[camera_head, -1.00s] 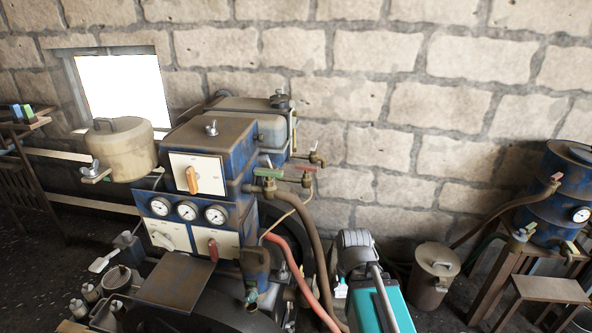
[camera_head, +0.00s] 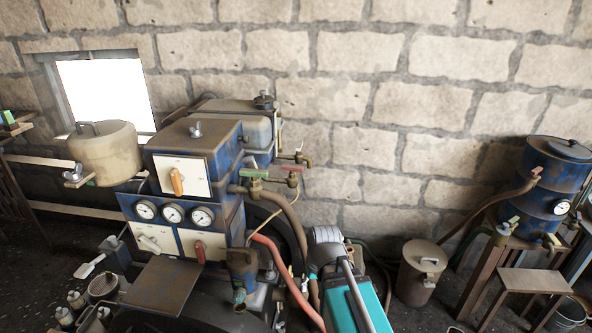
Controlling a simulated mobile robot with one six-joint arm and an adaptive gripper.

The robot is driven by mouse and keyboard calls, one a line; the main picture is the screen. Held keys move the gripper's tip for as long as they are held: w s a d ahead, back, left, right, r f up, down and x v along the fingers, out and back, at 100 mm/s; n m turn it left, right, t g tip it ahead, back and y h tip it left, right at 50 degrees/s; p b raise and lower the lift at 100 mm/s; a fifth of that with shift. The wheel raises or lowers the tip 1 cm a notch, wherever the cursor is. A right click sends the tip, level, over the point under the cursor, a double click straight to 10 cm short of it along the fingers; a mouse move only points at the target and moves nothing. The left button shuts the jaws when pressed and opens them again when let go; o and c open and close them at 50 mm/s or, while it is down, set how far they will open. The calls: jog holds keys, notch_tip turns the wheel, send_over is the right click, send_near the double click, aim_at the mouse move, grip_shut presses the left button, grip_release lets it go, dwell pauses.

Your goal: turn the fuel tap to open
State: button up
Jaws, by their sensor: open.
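Several taps stand on the pipes at the right side of the blue engine unit (camera_head: 190,150). One has a green lever (camera_head: 253,173), one has a red lever (camera_head: 293,168), and a brass tap (camera_head: 303,156) sits just behind them under the grey tank (camera_head: 243,124). I cannot tell which of these is the fuel tap, nor whether it is open or closed. Part of my teal and grey arm rises at the bottom centre, below and right of the taps. My gripper's fingers do not show.
A blue drum (camera_head: 556,178) with taps and a gauge stands at the right, by a wooden stool (camera_head: 535,281). A lidded can (camera_head: 420,272) stands on the floor. Hoses hang below the taps. A beige pot (camera_head: 104,153) is at the left. The stone wall lies close behind.

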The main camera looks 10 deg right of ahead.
jog(key=w+a+m+t+y+b, duration=0.1)
jog(key=w+a+t+y+b, duration=0.2)
jog(key=w, duration=0.6)
jog(key=m+t+y+b, duration=0.2)
jog(key=m+t, duration=1.1)
send_near(294, 170)
jog(key=v, duration=0.2)
jog(key=shift+s+d+f, duration=0.1)
jog(key=shift+s+d, duration=0.05)
jog(key=shift+d, duration=0.15)
jog(key=shift+y, duration=0.4)
jog(key=x, duration=1.3)
jog(key=shift+w, duration=0.45)
jog(key=shift+c, duration=0.2)
grip_shut()
